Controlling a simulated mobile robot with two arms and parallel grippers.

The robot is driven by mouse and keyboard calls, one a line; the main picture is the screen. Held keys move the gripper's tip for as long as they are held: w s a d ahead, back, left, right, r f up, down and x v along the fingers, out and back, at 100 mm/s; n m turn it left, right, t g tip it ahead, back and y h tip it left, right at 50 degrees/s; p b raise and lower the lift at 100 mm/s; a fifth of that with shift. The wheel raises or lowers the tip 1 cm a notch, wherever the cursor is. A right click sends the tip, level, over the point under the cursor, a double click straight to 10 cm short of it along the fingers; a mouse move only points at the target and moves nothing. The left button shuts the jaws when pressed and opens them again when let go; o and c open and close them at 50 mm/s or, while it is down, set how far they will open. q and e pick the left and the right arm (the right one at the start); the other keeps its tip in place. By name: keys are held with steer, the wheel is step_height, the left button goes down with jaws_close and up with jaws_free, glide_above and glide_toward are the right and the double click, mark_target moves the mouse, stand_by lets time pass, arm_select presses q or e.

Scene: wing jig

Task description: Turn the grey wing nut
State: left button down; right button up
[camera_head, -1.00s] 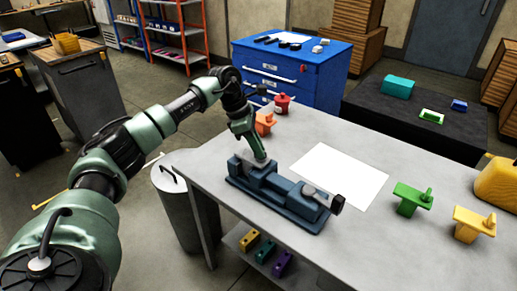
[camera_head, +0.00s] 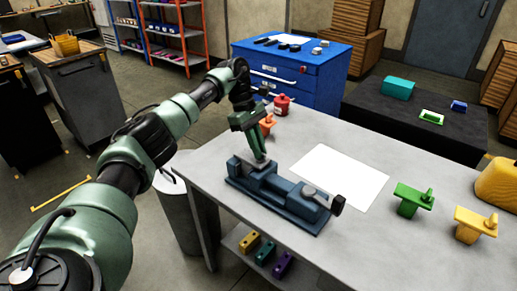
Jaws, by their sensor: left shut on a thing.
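A blue vise-like jig (camera_head: 278,192) stands on the grey workbench, with a black knob (camera_head: 338,204) at its right end. My left gripper (camera_head: 260,158) points down at the jig's left end and is shut on a small grey piece there, which I take to be the grey wing nut. The fingers hide most of it, so its angle cannot be told. My right gripper is not in view.
A white sheet (camera_head: 340,176) lies behind the jig. An orange part (camera_head: 267,124) and a red container (camera_head: 281,103) stand behind my gripper. Green (camera_head: 412,199) and yellow (camera_head: 474,223) parts stand at the right. Coloured blocks (camera_head: 265,251) lie on the lower shelf.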

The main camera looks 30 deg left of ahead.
arm_select(q)
steer(key=shift+r, duration=0.1)
stand_by(0.3)
steer(key=c, duration=1.5)
jaws_free()
steer(key=v, duration=0.7)
steer(key=shift+a+r+b, duration=0.2)
steer(key=shift+r+b, duration=0.15)
steer(key=shift+b, duration=0.05)
